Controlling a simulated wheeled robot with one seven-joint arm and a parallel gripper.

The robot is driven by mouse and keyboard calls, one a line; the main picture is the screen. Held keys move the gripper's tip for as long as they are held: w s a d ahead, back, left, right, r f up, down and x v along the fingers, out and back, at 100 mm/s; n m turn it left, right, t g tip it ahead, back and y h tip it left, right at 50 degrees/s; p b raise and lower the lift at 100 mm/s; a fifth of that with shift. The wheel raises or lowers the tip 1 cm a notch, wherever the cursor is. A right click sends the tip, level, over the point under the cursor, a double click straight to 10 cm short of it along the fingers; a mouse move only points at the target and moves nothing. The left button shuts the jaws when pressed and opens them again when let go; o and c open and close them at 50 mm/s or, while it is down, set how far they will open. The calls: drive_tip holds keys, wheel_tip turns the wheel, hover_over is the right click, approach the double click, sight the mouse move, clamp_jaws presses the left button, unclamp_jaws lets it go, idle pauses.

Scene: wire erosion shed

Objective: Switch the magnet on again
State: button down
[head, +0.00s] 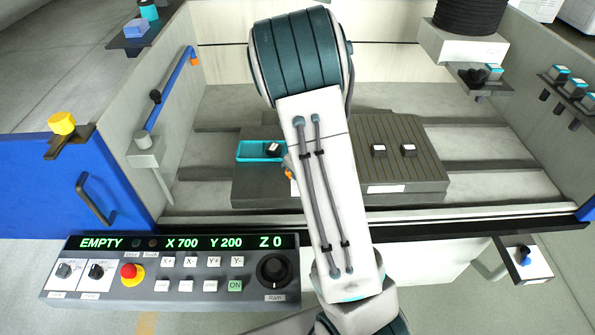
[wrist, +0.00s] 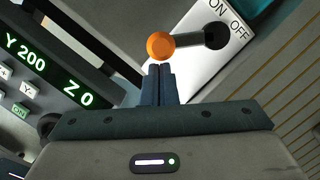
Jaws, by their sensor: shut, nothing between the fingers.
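The magnet's switch is a short dark lever with an orange knob (wrist: 160,46) on a white plate (wrist: 196,66) marked ON and OFF. The lever turns on a dark hub (wrist: 215,36) and points left from it in the wrist view; both labels lie beyond the hub. My gripper (wrist: 158,70) is shut and empty, its fingertips right at the knob's lower edge; I cannot tell whether they touch. In the head view the knob (head: 289,173) shows just left of my arm, at the front of the dark grooved chuck (head: 420,160). My gripper is hidden there behind the arm.
A teal tray (head: 241,152) holding a small dark piece sits on the chuck's left, and two similar pieces sit on its right. The control panel (head: 140,287), reading EMPTY, X 700, Y 200, Z 0, stands front left. The machine's front ledge (head: 470,222) runs below the chuck.

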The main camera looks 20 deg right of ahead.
drive_tip(key=shift+s+d, duration=0.25)
drive_tip(key=shift+s, duration=0.15)
drive_tip(key=s+d+r+p, duration=0.1)
drive_tip(key=s+d+r, duration=0.1)
drive_tip(key=s+r, duration=0.3)
drive_tip(key=w+v, duration=0.1)
drive_tip(key=v, duration=0.3)
drive_tip(key=shift+s+a+r, duration=0.2)
drive_tip(key=shift+r, duration=0.25)
drive_tip(key=s+a+r+n, duration=0.5)
drive_tip(key=s+n, duration=0.4)
drive_tip(key=n, duration=0.6)
drive_tip(key=s+a+r+n+t+h, duration=0.1)
drive_tip(key=s+a+r+n, duration=0.3)
drive_tip(key=n, duration=1.1)
drive_tip(key=s+r, duration=0.3)
drive_tip(key=s, duration=0.2)
drive_tip(key=shift+s+a+r+n, duration=0.25)
drive_tip(key=shift+s+a+n, duration=0.05)
drive_tip(key=shift+a, duration=0.1)
